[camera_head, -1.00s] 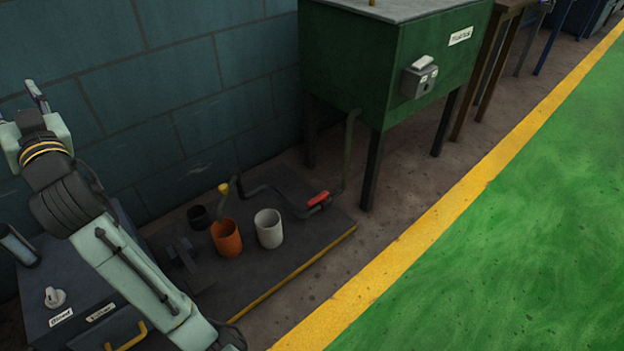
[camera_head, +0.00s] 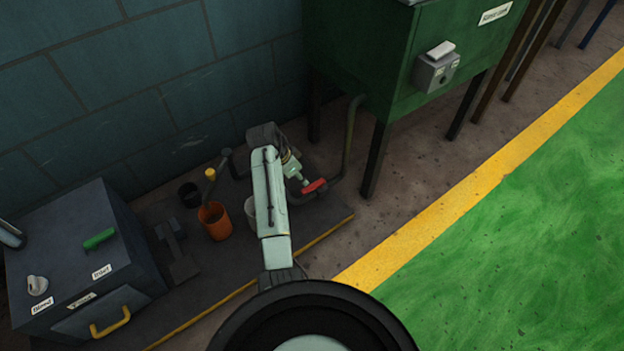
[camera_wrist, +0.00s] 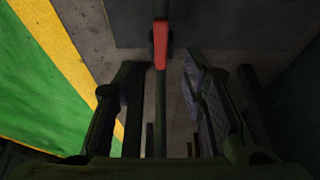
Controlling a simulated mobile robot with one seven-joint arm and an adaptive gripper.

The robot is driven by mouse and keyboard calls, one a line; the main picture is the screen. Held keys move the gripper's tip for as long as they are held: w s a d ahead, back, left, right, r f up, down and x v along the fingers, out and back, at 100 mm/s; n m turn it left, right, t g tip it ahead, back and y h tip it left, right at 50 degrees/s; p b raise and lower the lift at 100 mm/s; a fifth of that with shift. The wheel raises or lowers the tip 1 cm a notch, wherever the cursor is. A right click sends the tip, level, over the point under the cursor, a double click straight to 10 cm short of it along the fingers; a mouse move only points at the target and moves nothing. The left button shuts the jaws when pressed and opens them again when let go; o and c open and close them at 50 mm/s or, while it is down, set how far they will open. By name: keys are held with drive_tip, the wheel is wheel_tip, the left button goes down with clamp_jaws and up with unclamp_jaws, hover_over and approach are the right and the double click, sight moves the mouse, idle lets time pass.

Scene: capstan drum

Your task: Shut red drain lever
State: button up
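The red drain lever (camera_head: 314,187) sits on a dark pipe low beside the green tank, above the dark platform. In the wrist view the red lever (camera_wrist: 160,42) lies in line with the pipe, just beyond the fingertips and roughly midway between them. My gripper (camera_wrist: 163,75) is open, with a finger on each side of the pipe. In the head view my gripper (camera_head: 303,183) is close to the lever's left end, and my forearm hides part of the pipe and the white cup. I cannot tell whether a finger touches the lever.
An orange cup (camera_head: 215,222), a black cup (camera_head: 189,195) and a partly hidden white cup (camera_head: 250,210) stand on the platform (camera_head: 325,222). The green tank (camera_head: 375,65) stands on dark legs at the back. A dark box (camera_head: 75,255) is at left. Green floor at right is clear.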

sight(310, 187)
drive_tip(key=b+x, duration=0.2)
drive_tip(key=x, duration=0.8)
drive_tip(key=shift+a, duration=0.1)
drive_tip(key=shift+r, duration=0.1)
drive_tip(key=shift+c, duration=0.4)
clamp_jaws()
